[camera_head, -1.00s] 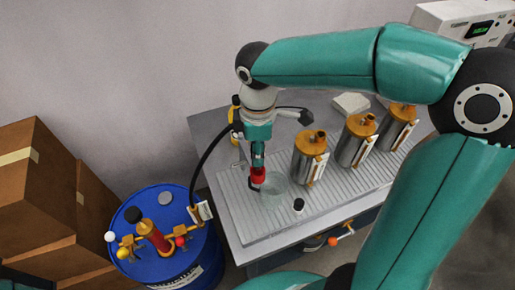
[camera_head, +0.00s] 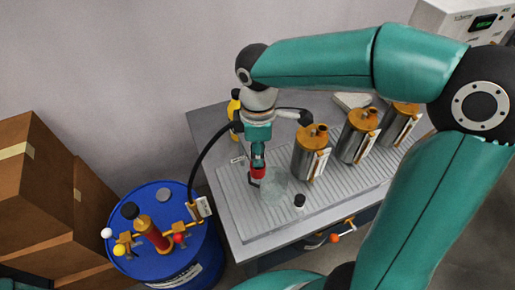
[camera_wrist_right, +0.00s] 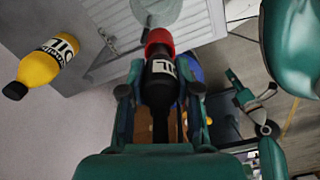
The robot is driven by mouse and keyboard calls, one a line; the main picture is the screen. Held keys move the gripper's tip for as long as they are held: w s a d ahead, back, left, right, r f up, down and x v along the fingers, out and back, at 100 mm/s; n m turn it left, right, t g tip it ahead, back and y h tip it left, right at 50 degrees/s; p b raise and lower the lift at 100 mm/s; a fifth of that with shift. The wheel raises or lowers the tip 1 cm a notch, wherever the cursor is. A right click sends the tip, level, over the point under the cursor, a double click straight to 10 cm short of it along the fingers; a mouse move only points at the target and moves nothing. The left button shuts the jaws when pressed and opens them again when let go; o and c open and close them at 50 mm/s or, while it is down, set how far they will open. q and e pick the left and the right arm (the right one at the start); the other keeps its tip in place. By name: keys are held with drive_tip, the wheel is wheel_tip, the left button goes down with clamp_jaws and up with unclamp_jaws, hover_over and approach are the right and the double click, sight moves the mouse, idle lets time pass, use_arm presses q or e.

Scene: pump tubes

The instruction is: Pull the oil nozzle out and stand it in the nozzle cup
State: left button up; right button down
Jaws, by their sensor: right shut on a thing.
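The oil nozzle has a red collar (camera_head: 257,173) and a black body with an OIL label (camera_wrist_right: 161,78). My right gripper (camera_head: 258,160) is shut on it, with a finger on each side of the body in the right wrist view (camera_wrist_right: 161,95). The nozzle points down, just left of a clear glass cup (camera_head: 275,187) on the ribbed tray. In the right wrist view the cup (camera_wrist_right: 157,10) shows beyond the red collar. I cannot tell whether the nozzle tip touches anything. A black hose (camera_head: 203,152) runs from the drum pump up behind the gripper. My left gripper is not seen.
A blue drum (camera_head: 140,200) with a red and brass hand pump (camera_head: 153,235) stands left of the table. Three metal canisters with orange tops (camera_head: 309,157) stand right of the cup. A yellow oil bottle (camera_wrist_right: 48,62) is behind the gripper.

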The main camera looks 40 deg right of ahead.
drive_tip(key=shift+f+b, duration=0.75)
drive_tip(key=shift+f, duration=0.25)
drive_tip(key=c, duration=0.7)
unclamp_jaws()
drive_tip(key=shift+c, duration=0.2)
drive_tip(key=shift+r, duration=0.1)
wheel_tip(320, 180, up, 12)
drive_tip(key=shift+f, duration=0.1)
